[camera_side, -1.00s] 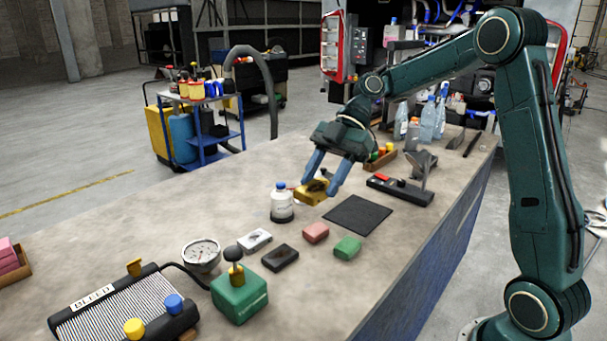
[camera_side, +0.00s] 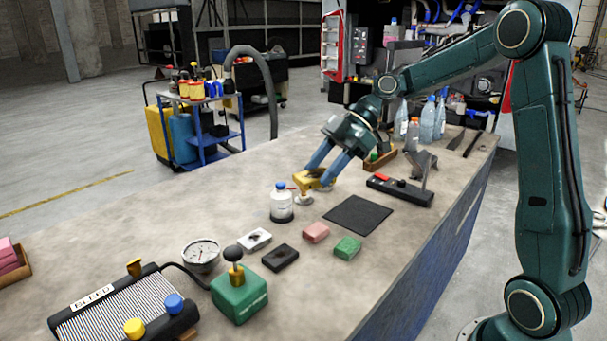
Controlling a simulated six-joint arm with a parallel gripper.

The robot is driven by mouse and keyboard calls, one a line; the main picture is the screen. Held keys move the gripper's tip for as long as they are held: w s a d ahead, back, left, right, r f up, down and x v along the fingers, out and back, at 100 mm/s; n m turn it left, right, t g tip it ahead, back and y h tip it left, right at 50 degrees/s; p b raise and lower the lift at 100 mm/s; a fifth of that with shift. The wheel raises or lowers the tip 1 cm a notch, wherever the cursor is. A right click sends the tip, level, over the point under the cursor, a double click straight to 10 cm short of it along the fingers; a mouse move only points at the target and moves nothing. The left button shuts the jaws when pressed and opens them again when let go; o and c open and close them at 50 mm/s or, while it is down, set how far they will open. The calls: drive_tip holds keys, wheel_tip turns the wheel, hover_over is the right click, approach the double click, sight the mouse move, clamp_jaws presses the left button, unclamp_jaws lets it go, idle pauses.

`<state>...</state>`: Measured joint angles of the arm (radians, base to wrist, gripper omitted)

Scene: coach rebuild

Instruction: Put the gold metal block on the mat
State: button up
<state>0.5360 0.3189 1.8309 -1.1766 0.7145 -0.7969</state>
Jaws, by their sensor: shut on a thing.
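The gold metal block (camera_side: 305,180) is between the blue fingers of my gripper (camera_side: 317,181), which is shut on it. Its far side is partly hidden by the fingers. The block appears raised above the bench, over a small pale round item (camera_side: 304,199). I cannot tell whether the two touch. The flat black mat (camera_side: 358,214) lies bare on the bench, to the right of the block and nearer the camera.
Red (camera_side: 316,232), green (camera_side: 347,247), black (camera_side: 280,258) and white (camera_side: 254,239) blocks lie in front. The bench's right edge is beyond the mat.

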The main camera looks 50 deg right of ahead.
drive_tip(key=d+m+t+h, duration=0.7)
drive_tip(key=d+m, duration=0.7)
drive_tip(key=d, duration=0.7)
drive_tip(key=shift+g+h, duration=0.6)
drive_tip(key=shift+h, duration=0.1)
drive_tip(key=f, duration=1.5)
drive_tip(key=shift+w+a+f, duration=0.15)
drive_tip(key=shift+w+f, duration=0.1)
drive_tip(key=shift+w, duration=0.05)
drive_tip(key=shift+f, duration=1.9)
drive_tip(key=shift+f, duration=0.1)
drive_tip(key=o, duration=1.2)
drive_tip(key=shift+o, duration=0.2)
